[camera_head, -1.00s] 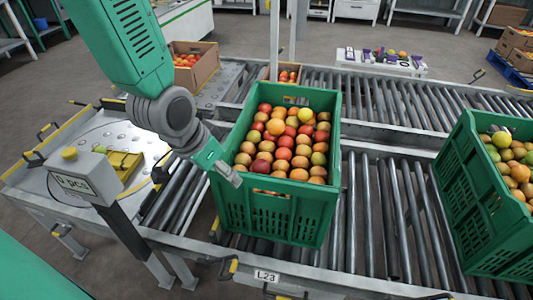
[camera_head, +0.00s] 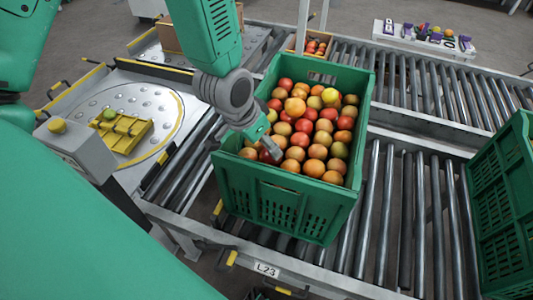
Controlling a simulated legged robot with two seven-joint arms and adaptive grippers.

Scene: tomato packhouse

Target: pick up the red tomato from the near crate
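The near green crate (camera_head: 285,205) stands on the roller conveyor and is full of tomatoes in red, orange and yellow-green. Several are red, including one (camera_head: 324,125) near the middle and a dark red one (camera_head: 268,156) at the left front. My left gripper (camera_head: 273,150) reaches over the crate's left side, with its fingertips down at the tomatoes beside the dark red one. The fingers look narrow and partly hide that tomato. I cannot tell whether they touch it or how far apart they are. My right gripper is not in view.
Another green crate (camera_head: 505,220) stands at the right edge. Bare rollers (camera_head: 405,210) lie between the crates. A cardboard box (camera_head: 315,45) with tomatoes and a white tray (camera_head: 423,40) of small items lie behind.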

